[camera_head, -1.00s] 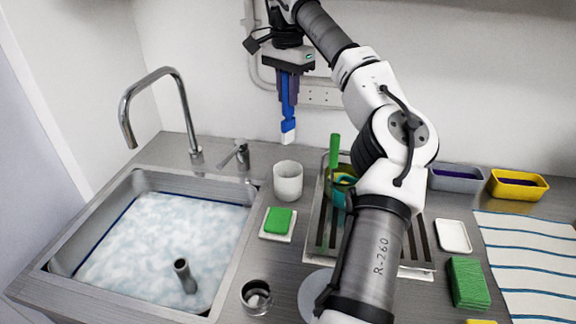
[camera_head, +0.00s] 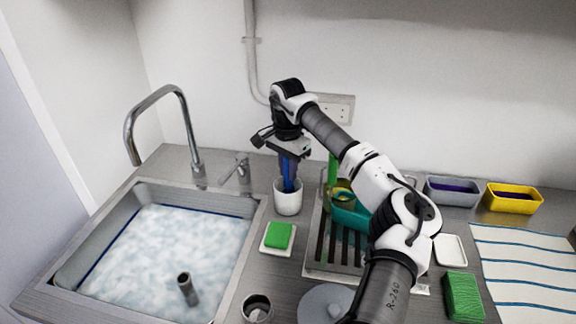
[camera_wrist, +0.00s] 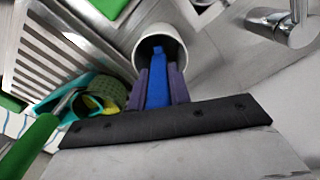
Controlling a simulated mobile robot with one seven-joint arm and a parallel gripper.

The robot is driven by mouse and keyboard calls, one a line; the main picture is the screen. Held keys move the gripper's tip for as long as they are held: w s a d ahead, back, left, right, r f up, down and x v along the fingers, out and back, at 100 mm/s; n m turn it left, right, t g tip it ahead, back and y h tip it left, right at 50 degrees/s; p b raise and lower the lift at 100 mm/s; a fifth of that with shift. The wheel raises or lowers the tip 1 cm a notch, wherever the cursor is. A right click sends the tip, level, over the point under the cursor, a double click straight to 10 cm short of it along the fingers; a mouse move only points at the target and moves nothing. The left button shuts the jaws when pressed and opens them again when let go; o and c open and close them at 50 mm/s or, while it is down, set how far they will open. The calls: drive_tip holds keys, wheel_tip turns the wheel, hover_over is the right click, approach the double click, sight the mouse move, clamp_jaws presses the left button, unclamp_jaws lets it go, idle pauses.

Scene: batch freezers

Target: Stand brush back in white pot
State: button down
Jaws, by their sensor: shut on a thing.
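The brush (camera_head: 289,179) has a blue handle; its head is hidden down inside the white pot (camera_head: 288,204). The pot stands on the counter just right of the sink. My gripper (camera_head: 290,168) is right above the pot, pointing down, shut on the blue handle. In the wrist view the brush (camera_wrist: 158,85) lies between my two purple fingers and its far end reaches into the mouth of the white pot (camera_wrist: 160,38). Whether the head touches the pot's floor is hidden.
A tap (camera_head: 240,172) and the water-filled sink (camera_head: 110,215) are to the left. A green sponge (camera_head: 279,236) lies in front of the pot. A drying rack (camera_head: 318,262) with a teal bowl (camera_head: 351,219) and a green-handled thing is close on the right.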

drive_tip(key=c, duration=1.3)
unclamp_jaws()
drive_tip(key=shift+r, duration=0.1)
wheel_tip(320, 180, up, 12)
drive_tip(key=b, duration=0.3)
drive_tip(key=shift+b, duration=0.35)
